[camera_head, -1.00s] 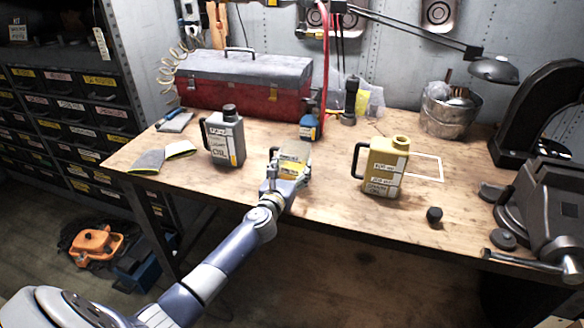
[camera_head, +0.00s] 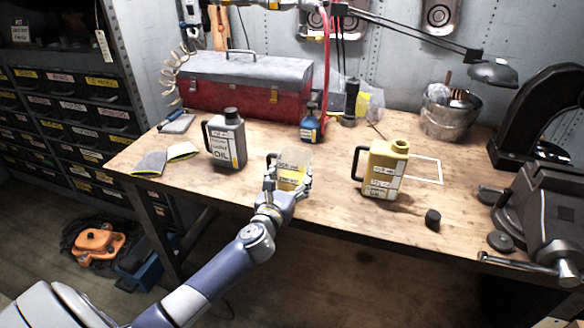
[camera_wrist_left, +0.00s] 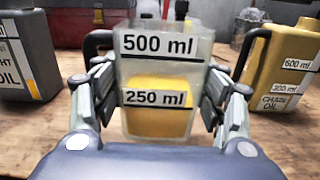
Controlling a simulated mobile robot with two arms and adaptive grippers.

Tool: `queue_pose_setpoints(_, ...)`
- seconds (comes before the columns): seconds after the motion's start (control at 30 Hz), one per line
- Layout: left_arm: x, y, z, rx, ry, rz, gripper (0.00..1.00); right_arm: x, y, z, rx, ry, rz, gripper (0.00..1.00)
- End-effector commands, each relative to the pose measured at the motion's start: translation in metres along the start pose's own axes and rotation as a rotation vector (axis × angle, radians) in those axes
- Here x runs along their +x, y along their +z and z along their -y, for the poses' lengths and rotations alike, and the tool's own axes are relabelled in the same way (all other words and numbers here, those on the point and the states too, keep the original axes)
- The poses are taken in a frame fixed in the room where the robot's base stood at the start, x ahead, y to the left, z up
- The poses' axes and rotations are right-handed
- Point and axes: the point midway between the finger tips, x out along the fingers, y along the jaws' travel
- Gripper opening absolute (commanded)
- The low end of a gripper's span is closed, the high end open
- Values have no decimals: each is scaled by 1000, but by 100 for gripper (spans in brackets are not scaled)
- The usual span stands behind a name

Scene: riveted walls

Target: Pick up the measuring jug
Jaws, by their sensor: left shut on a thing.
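The measuring jug (camera_head: 293,158) is a clear, squarish vessel with yellow liquid in its lower part. My left gripper (camera_head: 286,182) is shut on it near the middle of the bench's front part. In the left wrist view the jug (camera_wrist_left: 160,68) stands upright between the two fingers of the gripper (camera_wrist_left: 160,110), with its 500 ml and 250 ml labels facing me. A dark handle shows at its left. Its base is partly hidden, and I cannot tell whether it is clear of the bench. My right gripper is not in view.
A grey oil can (camera_head: 226,140) stands left of the jug and a yellow chain oil can (camera_head: 383,168) right of it. A blue bottle (camera_head: 310,126) and a red toolbox (camera_head: 245,92) are behind. A black cap (camera_head: 432,219) and a vise (camera_head: 548,215) lie farther right.

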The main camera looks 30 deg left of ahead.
Motion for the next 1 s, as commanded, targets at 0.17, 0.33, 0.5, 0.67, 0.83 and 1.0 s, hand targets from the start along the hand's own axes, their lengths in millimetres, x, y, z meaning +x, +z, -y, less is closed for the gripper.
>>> queue_pose_setpoints(0.17, -24, 3, 7, -1, -1, 1, 33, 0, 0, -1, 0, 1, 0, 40)
queue_pose_setpoints(0.33, -43, 5, 12, -1, 0, 2, 33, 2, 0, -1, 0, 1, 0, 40)
queue_pose_setpoints(0.5, -58, 6, 15, 0, 1, 2, 33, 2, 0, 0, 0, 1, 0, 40)
queue_pose_setpoints(0.67, -70, 7, 19, -1, 0, 1, 33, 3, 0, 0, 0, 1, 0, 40)
queue_pose_setpoints(0.83, -77, 8, 21, -1, 0, 2, 33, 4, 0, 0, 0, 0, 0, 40)
queue_pose_setpoints(1.0, -82, 9, 22, 0, 0, 3, 33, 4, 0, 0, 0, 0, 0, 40)
